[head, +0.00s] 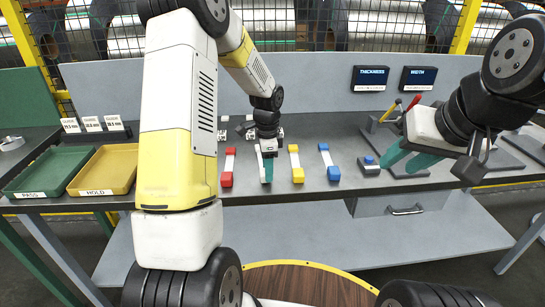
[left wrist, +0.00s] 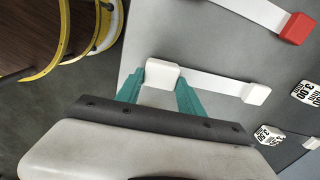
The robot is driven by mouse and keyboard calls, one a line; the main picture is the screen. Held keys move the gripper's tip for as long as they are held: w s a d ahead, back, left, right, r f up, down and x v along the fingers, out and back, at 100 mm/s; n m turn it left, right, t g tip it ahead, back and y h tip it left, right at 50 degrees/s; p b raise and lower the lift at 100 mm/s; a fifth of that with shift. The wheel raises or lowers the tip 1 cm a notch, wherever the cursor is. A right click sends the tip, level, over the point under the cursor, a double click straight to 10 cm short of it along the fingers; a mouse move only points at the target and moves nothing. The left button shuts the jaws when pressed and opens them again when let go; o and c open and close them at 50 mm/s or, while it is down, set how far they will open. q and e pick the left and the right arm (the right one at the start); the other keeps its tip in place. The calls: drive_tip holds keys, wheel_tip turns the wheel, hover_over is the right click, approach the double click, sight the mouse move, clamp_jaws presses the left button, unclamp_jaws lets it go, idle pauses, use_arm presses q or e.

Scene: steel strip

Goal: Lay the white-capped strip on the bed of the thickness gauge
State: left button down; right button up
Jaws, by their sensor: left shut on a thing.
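The white-capped strip shows in the left wrist view, with its near cap (left wrist: 163,75) between my left fingers and its far cap (left wrist: 257,94) to the right. My left gripper (left wrist: 158,94) is shut on the near cap; I cannot tell whether the strip touches the bench. In the head view my left gripper (head: 267,170) points down between the red-capped and yellow-capped strips and hides most of the strip. My right gripper (head: 408,160) is open and empty, in front of the lever-handled fixture (head: 376,126) below the THICKNESS display (head: 370,78). The gauge bed is largely hidden.
Red-capped (head: 228,166), yellow-capped (head: 295,163) and blue-capped (head: 329,162) strips lie on the bench. A small box with a blue button (head: 368,165) is right of them. Green PASS (head: 50,170) and yellow HOLD (head: 105,168) trays stand left. Small blocks lie behind my left gripper.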

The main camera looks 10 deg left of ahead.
use_arm(q)
drive_tip(key=shift+r, duration=2.2)
